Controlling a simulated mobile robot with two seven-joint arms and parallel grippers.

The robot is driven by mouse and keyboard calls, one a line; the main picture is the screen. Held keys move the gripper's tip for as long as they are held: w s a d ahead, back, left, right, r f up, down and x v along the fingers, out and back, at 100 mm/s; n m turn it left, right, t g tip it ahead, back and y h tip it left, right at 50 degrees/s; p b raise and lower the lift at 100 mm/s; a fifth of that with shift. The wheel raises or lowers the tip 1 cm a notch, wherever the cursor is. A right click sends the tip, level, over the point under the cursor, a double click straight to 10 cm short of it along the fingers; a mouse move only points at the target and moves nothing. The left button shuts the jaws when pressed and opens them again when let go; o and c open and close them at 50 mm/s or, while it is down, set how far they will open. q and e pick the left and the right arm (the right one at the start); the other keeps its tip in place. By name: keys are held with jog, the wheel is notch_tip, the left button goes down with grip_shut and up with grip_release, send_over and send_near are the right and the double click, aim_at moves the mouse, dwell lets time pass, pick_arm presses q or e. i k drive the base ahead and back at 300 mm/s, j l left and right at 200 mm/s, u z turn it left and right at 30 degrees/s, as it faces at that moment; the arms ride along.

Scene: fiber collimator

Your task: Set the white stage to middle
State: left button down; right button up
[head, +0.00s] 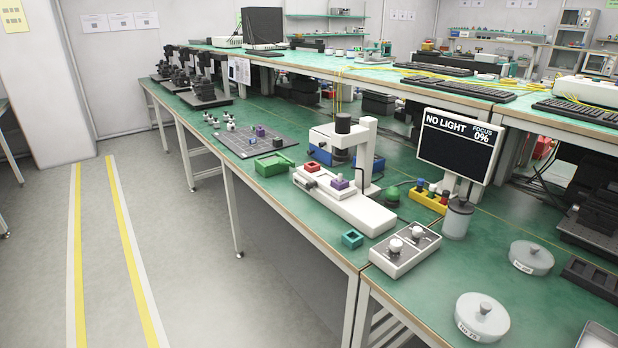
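A long white stage base (365,216) stands on the green bench, with a white column and overhead arm (366,150) carrying a black cylinder (343,123). Red pieces (311,168) sit toward the base's left end. A purple block (340,184) on a white mount sits near its middle, below the overhead arm. The nearer right part of the base is bare. A control box (405,250) with two white knobs is in front of it. The monitor (460,143) reads "NO LIGHT" and "FOCUS 0%". Neither gripper is in view.
A green tray (273,164) and a dark board (243,143) with small parts lie left. A small teal square holder (352,239) is near the front edge. A yellow rack (430,198) and grey lidded pots (482,317) stand right. The floor in front is clear.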

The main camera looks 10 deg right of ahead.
aim_at(322, 179)
jog(key=i+j+z, duration=0.1)
jog(key=i+j, duration=0.15)
jog(key=i+j+z, duration=0.1)
jog(key=i+j, duration=0.15)
jog(key=i+j+z, duration=0.1)
jog(key=j, duration=0.35)
jog(key=i+j+z, duration=0.1)
jog(key=i+j, duration=0.2)
jog(key=i+j+z, duration=0.1)
jog(key=j, duration=0.35)
jog(key=i+j+z, duration=0.1)
jog(key=i+j, duration=0.2)
